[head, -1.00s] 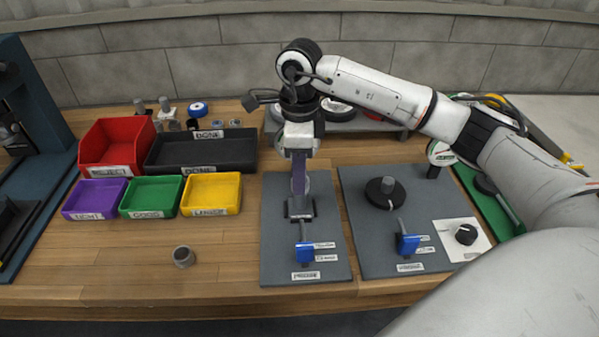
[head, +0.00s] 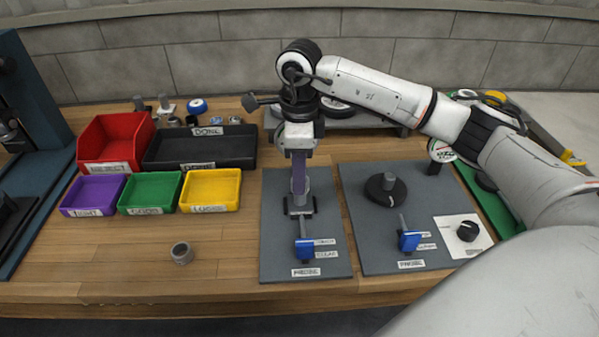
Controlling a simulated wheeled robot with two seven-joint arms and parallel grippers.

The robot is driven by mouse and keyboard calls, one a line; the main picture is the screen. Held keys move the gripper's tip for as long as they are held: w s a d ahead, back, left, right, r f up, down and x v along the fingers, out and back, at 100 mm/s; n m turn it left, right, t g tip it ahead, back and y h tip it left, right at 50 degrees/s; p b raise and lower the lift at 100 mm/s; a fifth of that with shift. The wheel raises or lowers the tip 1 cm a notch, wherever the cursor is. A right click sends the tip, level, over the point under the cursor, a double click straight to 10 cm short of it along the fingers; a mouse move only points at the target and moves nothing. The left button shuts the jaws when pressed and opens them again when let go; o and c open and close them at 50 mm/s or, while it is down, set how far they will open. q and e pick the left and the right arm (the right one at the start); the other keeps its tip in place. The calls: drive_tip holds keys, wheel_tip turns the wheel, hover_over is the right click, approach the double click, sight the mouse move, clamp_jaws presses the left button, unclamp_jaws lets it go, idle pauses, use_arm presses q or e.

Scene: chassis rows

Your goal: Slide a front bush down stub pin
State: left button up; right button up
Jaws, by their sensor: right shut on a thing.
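My right gripper (head: 299,197) points straight down over the left grey board. It is shut on a grey bush (head: 300,203), low at the dark square base on that board. The fingers hide most of this bush and any stub pin under it, so I cannot tell whether the bush is around the pin. Another grey bush (head: 181,253) stands loose on the wooden bench at the left, its hole facing up. My left gripper is not in view.
Blue-handled fixtures stand at the front of the left board (head: 275,265) and the right board (head: 375,262). Purple (head: 92,196), green (head: 150,193) and yellow (head: 211,190) bins, a red bin (head: 115,143) and a black tray (head: 200,148) stand at the left.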

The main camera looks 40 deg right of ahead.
drive_tip(key=shift+f+b, duration=0.5)
drive_tip(key=shift+f, duration=0.2)
drive_tip(key=o, duration=1.2)
wheel_tip(320, 180, up, 10)
drive_tip(key=shift+r, duration=0.2)
